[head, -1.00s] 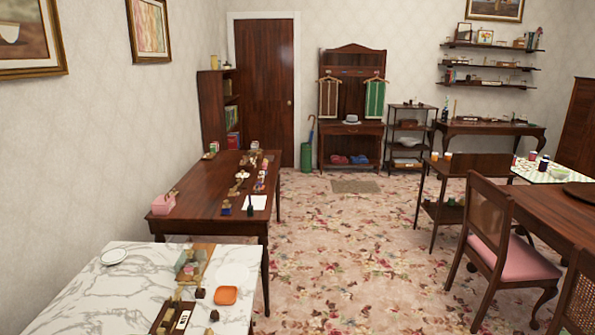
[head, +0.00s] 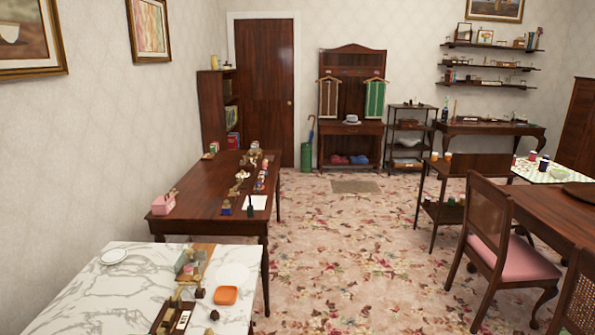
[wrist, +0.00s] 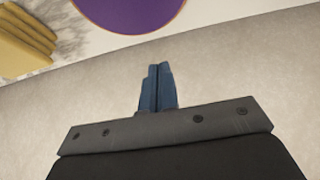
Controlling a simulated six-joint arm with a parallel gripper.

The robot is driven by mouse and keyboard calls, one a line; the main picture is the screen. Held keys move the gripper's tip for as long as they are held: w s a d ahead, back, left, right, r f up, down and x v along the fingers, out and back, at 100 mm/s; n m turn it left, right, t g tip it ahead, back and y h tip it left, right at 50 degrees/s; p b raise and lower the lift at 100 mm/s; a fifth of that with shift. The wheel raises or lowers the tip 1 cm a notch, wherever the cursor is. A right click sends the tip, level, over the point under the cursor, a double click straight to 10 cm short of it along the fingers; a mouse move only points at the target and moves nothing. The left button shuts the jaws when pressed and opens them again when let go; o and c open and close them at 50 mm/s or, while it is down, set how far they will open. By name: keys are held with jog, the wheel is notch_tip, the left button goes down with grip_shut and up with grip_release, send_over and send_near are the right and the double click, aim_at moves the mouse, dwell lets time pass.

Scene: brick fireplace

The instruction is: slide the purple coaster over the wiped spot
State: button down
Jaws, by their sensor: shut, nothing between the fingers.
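The purple coaster (wrist: 130,12) shows at the top of the wrist view, cut off by the frame edge. The fingertips are apart from the coaster in the picture and appear over a plain beige area. I cannot make out the wiped spot. I do not see the coaster or my gripper in the head view.
Yellow stacked pieces (wrist: 25,42) lie left of the coaster. In the head view, a marble-topped table (head: 75,290) holds an orange dish (head: 226,295), a white saucer (head: 114,256) and small objects. A dark wooden table (head: 200,190) stands behind it.

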jog(key=shift+f, duration=1.35)
jog(key=shift+f, duration=0.1)
notch_tip(320, 180, up, 8)
dwell(1.1)
jog(key=shift+f, duration=4)
